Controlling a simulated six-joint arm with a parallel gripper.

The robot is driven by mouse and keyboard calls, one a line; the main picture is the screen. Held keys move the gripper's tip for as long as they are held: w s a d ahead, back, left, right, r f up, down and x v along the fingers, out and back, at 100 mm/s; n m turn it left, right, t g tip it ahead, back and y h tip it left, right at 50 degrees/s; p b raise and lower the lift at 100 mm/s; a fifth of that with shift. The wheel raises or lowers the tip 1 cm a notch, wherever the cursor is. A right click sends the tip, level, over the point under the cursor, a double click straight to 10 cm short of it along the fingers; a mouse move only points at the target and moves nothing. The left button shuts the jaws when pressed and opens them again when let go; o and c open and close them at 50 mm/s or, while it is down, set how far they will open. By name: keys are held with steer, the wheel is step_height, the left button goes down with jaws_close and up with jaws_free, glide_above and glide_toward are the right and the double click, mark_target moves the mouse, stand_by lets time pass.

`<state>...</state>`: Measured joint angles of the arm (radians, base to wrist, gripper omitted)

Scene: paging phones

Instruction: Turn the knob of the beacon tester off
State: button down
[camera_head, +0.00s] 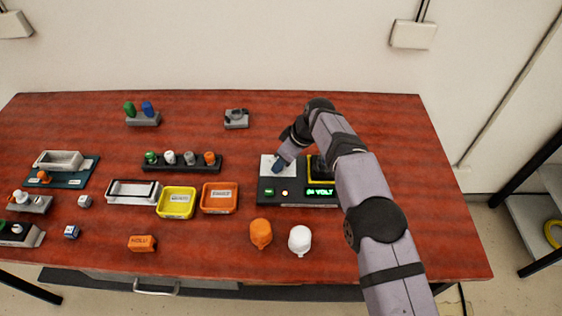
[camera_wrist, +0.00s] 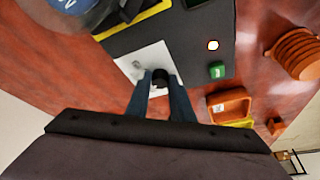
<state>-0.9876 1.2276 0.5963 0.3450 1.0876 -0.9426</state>
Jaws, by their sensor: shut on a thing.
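The beacon tester (camera_head: 263,196) is a dark box at the right of the table. It has a white plate (camera_head: 267,160), a green button (camera_head: 269,191), a lit indicator (camera_head: 285,193) and a green lit display (camera_head: 320,191). The black knob (camera_wrist: 160,76) shows in the wrist view at the edge of the white plate (camera_wrist: 140,62), between my fingertips. My gripper (camera_head: 278,168) points down at the plate and is shut on the knob. In the head view the fingers hide the knob. Its exact angle cannot be told.
Orange (camera_head: 220,197) and yellow (camera_head: 176,202) trays stand left of the tester. An orange beacon cap (camera_head: 261,233) and a white one (camera_head: 299,239) stand in front. A rack (camera_head: 181,163) with several small lamps is further left. The table's back right is clear.

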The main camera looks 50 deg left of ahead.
stand_by(0.4)
steer(key=c, duration=1.6)
jaws_free()
steer(key=shift+o, duration=0.2)
steer(key=s+b+v, duration=0.1)
steer(key=b+v, duration=0.1)
steer(key=v, duration=0.5)
steer(key=shift+w+r, duration=0.2)
steer(key=shift+w, duration=0.35)
